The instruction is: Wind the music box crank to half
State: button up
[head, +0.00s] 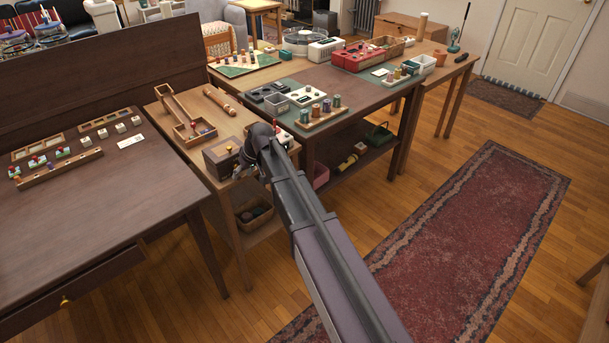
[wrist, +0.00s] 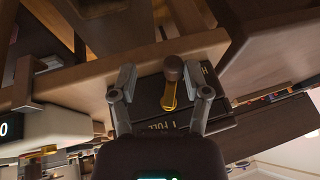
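The music box (head: 221,157) is a dark box on the light wooden table, partly hidden behind my gripper in the head view. In the wrist view, the music box (wrist: 148,104) shows a dark face with pale lettering, part of which reads "FULL". Its crank (wrist: 171,92) has a brass arm and a brown rounded knob (wrist: 173,67). My gripper (wrist: 169,82) is open, with one finger on each side of the knob and a visible gap to both. In the head view my gripper (head: 246,165) is at the box's right side, its fingers hard to make out.
A wooden ramp toy (head: 180,118) and a wooden rod (head: 219,100) lie behind the box. The darker table to the right holds a peg board (head: 321,117) and grey trays. A white block marked "0" (wrist: 50,127) shows at left in the wrist view.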

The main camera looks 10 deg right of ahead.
jog(key=shift+d+r, duration=0.1)
jog(key=shift+r, duration=0.2)
jog(key=p+v, duration=1.3)
jog(key=v, duration=0.1)
jog(key=s+d+m+g+h+p, duration=0.1)
jog(key=s+d+m+h, duration=0.1)
jog(key=s+d, duration=0.3)
jog(key=s+d+m+g+h+p, duration=0.1)
jog(key=s+d, duration=0.3)
jog(key=s, duration=1)
jog(key=shift+d+r+m+h+p, duration=0.4)
jog(key=shift+r+m+h, duration=0.1)
jog(key=shift+m, duration=0.1)
jog(key=w+a+n+t+y+b, duration=0.1)
jog(key=w+a+n, duration=0.1)
jog(key=w+a, duration=0.4)
jog(key=w+a+f+n+t+y+b, duration=0.1)
jog(key=w+a, duration=0.5)
jog(key=w, duration=0.6)
jog(key=shift+a+f+n+t+y+b, duration=0.2)
jog(key=shift+n+t+y+b, duration=0.15)
jog(key=shift+n+y, duration=0.3)
jog(key=shift+f, duration=0.15)
jog(key=b+x, duration=1.2)
jog(key=x, duration=0.1)
jog(key=shift+d+f+b, duration=0.1)
jog(key=shift+f+b, duration=0.15)
jog(key=shift+b, duration=0.1)
